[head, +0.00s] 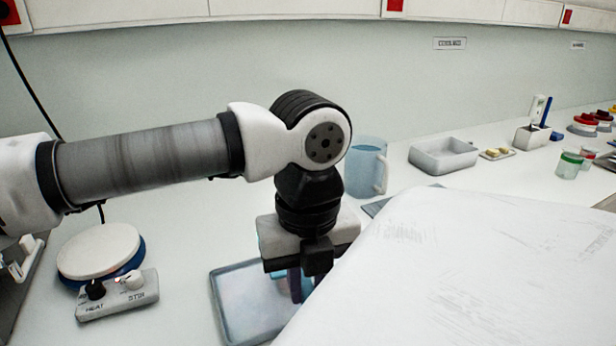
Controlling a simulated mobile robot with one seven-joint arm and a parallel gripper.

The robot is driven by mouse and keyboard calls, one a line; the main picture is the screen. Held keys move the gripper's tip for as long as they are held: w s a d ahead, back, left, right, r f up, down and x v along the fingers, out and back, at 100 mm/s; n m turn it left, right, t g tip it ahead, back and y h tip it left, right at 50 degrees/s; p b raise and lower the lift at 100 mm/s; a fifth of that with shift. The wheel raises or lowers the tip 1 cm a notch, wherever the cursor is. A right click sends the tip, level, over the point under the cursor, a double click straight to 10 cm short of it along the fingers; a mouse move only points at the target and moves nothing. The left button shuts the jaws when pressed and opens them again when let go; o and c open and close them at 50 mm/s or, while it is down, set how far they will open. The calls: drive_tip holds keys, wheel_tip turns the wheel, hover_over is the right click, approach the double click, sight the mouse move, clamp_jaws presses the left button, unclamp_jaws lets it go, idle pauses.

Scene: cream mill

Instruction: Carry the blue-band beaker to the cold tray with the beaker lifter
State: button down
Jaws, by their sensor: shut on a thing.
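My gripper (305,262) is low over the right part of a shallow pale blue-grey tray (216,300), which looks like the cold tray. It points down and is shut on a dark tool with purple legs (294,286), which looks like the beaker lifter. A bluish clear piece (306,288) shows between and beside the legs; it may be the blue-band beaker, mostly hidden. I cannot tell whether it touches the tray floor.
A large white sheet (480,270) fills the lower right and hides the bench there. A heater-stirrer (98,250) stands left of the tray. Behind are a blue jug (367,160) and a grey basin (443,157). Green-lidded (569,164) and red-lidded containers (588,156) stand far right.

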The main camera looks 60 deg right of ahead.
drive_tip(key=shift+f+b, duration=0.9)
drive_tip(key=shift+f, duration=0.1)
idle(0.8)
drive_tip(key=s+a, duration=0.6)
drive_tip(key=s, duration=0.1)
drive_tip(key=shift+a, duration=0.2)
idle(5.3)
